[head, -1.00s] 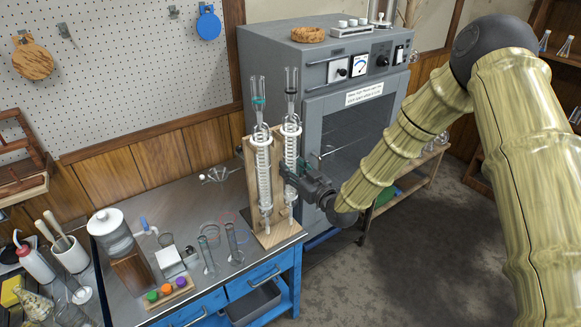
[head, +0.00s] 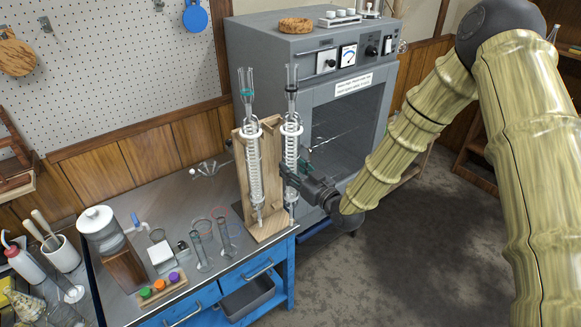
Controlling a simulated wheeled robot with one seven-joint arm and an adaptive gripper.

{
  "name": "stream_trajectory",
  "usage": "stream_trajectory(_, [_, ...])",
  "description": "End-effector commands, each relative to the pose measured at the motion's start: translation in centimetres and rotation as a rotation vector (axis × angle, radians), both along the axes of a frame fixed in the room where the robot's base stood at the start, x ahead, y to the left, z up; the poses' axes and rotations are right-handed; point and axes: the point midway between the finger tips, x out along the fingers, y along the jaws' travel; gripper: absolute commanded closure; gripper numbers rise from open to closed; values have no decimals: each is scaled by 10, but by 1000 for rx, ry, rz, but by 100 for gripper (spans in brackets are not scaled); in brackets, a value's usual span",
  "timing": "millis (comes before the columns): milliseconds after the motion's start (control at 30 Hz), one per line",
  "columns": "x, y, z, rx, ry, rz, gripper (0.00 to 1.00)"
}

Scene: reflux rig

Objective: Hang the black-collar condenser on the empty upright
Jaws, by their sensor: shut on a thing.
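The black-collar condenser (head: 291,128) is a tall clear glass piece with a white coil and a black collar near its top. It is upright at the right side of the wooden stand (head: 269,165). My gripper (head: 286,172) is shut on its lower part, coming in from the right. A second condenser (head: 254,165) with a green collar hangs upright at the front left of the stand. The black-collar condenser appears slightly apart from the stand's right side. I cannot tell which upright is empty; the condensers and my gripper cover parts of the stand.
The stand is at the right end of the metal-topped bench (head: 180,205). Glass cylinders (head: 202,250) and a rack with coloured caps (head: 160,287) stand to its left. A grey oven (head: 270,75) stands close behind. Open floor lies right of the bench.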

Motion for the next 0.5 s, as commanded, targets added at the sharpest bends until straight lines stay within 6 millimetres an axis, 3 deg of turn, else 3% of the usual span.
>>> stream_trajectory(500, [-21,-15,0,1,-1,0,91])
